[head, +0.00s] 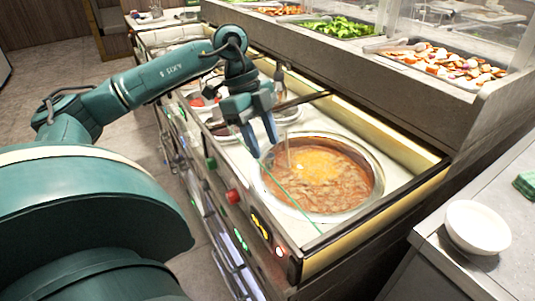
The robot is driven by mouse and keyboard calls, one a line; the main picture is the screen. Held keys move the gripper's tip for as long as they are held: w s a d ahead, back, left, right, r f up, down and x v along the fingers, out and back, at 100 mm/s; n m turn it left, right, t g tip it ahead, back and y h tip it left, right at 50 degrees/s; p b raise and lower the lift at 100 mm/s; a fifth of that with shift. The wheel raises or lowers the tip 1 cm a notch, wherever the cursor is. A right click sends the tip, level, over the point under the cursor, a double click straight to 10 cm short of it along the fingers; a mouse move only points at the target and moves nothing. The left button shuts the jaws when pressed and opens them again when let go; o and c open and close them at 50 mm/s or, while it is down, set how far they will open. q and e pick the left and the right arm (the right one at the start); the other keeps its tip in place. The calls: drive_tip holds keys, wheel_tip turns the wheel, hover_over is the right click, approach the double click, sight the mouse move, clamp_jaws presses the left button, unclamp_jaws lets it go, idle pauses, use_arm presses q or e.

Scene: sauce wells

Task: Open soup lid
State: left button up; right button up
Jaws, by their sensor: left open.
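A round metal soup pot (378,183) is set into the counter, with orange-brown soup (318,172) showing inside. A thin green line, like the edge of a clear glass lid (297,204), runs along the pot's near left side. The clear pane itself is hard to make out, so I cannot tell exactly how it lies. My left gripper (261,141) is open, with its fingers pointing down beside the pot's upper left rim, close to the far end of the green edge. I see nothing between the fingers. I cannot tell whether they touch the edge. My right gripper is not in view.
Smaller food wells (287,113) lie behind my left gripper. A raised shelf with trays of greens (342,27) and chopped food (447,62) runs along the back. A white bowl (478,227) stands on the grey counter at right. A red knob (233,197) is on the front panel.

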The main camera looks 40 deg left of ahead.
sight(269, 155)
use_arm(q)
drive_tip(key=shift+x, duration=1.65)
drive_tip(key=shift+r, duration=0.1)
clamp_jaws()
